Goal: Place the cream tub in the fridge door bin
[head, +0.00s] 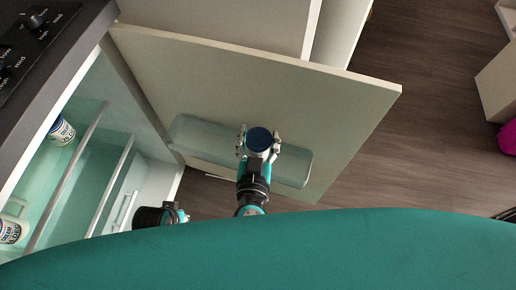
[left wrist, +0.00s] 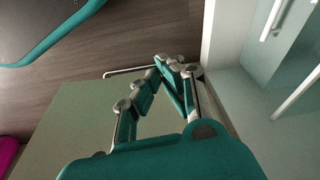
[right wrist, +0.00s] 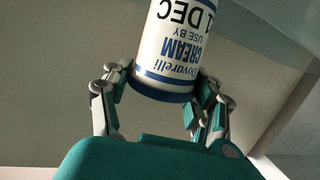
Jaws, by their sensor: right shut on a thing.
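The cream tub is white with blue bands and a dark blue lid (head: 259,138). Its label reads "CREAM" in the right wrist view (right wrist: 172,48). My right gripper (head: 259,146) is shut on the tub, with a finger on each side. The tub is over the middle of the pale translucent fridge door bin (head: 296,168) on the open fridge door (head: 230,85). I cannot tell from above how far it is down in the bin. My left gripper (left wrist: 168,64) looks shut and empty, low by the fridge opening.
A dark control panel (head: 30,35) tops the unit. The wooden floor (head: 420,130) right of the door is clear.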

